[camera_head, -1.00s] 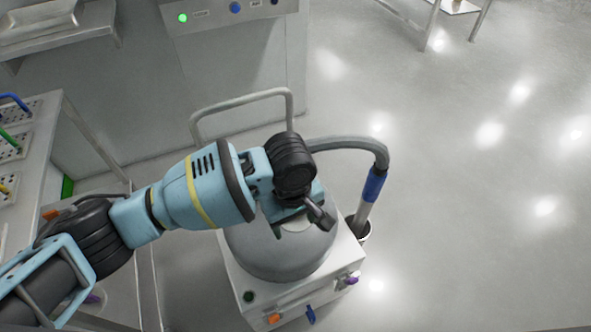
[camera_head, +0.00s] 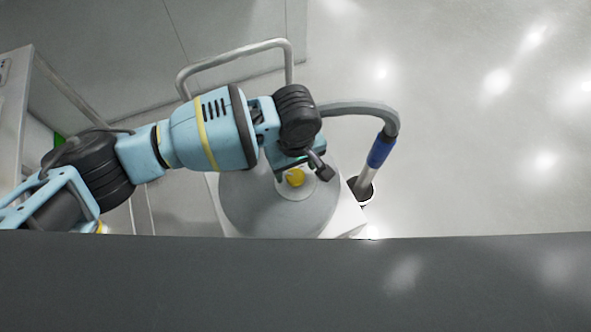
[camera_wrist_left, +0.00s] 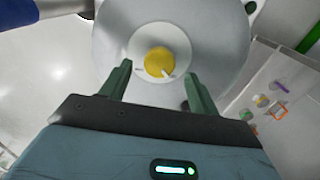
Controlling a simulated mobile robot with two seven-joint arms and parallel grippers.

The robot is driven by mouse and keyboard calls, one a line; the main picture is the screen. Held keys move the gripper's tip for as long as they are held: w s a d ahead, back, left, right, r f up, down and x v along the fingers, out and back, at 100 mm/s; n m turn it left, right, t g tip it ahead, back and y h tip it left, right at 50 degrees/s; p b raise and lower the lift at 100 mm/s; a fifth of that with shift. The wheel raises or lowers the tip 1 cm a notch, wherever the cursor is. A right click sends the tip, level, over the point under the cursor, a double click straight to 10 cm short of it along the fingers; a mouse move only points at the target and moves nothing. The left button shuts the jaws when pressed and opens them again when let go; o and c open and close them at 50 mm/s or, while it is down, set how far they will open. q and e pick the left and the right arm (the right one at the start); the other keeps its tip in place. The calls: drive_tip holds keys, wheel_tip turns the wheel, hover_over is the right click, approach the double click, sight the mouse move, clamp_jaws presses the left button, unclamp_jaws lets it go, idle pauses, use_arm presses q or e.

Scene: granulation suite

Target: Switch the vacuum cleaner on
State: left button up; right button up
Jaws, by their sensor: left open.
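The vacuum cleaner has a round grey dome (camera_head: 262,210) on a pale square base. A yellow knob (camera_head: 295,177) sits on a light disc on the dome top. In the left wrist view the knob (camera_wrist_left: 158,60) has a white mark at its lower right edge; small labels beside it are too small to read. My left gripper (camera_head: 304,172) is over the dome at the knob, with its fingers partly hidden by the wrist. In the left wrist view its green fingers (camera_wrist_left: 157,76) are apart, one each side of the knob, with no visible contact. My right gripper is out of view.
A grey hose with a blue cuff (camera_head: 381,150) curves down right of the dome. A metal push handle (camera_head: 235,53) rises behind it. A dark grey surface (camera_head: 290,285) hides the vacuum's lower front. The floor to the right is clear.

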sight(296, 179)
use_arm(q)
drive_tip(key=shift+f, duration=1.4)
drive_tip(key=c, duration=1)
